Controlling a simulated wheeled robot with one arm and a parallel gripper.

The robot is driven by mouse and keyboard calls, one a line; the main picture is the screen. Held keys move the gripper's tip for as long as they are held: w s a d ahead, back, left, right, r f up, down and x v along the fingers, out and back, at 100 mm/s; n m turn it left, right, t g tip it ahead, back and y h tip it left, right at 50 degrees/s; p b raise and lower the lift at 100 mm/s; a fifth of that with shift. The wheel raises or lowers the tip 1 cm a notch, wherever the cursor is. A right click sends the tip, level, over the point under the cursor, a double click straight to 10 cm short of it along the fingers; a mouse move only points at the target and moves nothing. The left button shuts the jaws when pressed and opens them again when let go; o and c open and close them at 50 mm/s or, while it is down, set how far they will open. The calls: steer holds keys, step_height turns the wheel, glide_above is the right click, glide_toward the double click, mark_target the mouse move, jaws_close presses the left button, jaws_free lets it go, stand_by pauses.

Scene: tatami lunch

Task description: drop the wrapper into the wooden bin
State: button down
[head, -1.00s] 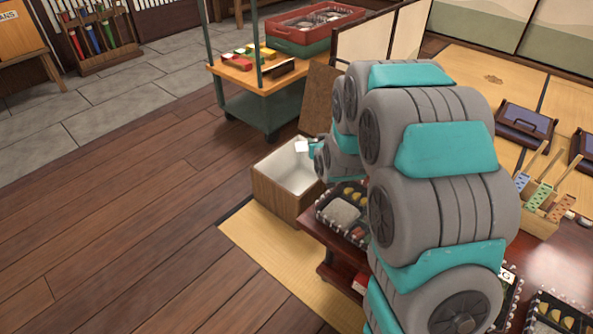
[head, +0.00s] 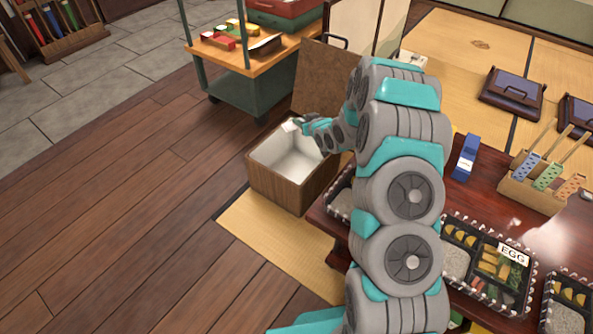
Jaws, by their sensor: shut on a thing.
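The wooden bin (head: 278,190) stands open on the floor, left of the low table, with a white inside and its brown lid (head: 320,85) raised at the back. My gripper (head: 300,125) is over the bin's opening, near its back edge. It is shut on the small white wrapper (head: 290,125), which shows at the fingertips. The wrapper is small in the picture, and its exact height above the bin cannot be told.
The dark red table (head: 490,211) at right bears lunch boxes (head: 490,262), a blue carton (head: 466,158) and a wooden holder (head: 530,195). A green cart (head: 245,92) stands behind the bin. The plank floor (head: 120,200) at left is clear.

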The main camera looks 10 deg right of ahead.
step_height(320, 180, down, 5)
steer(key=shift+f+b, duration=0.2)
steer(key=shift+b, duration=0.5)
steer(key=shift+c, duration=2.2)
jaws_free()
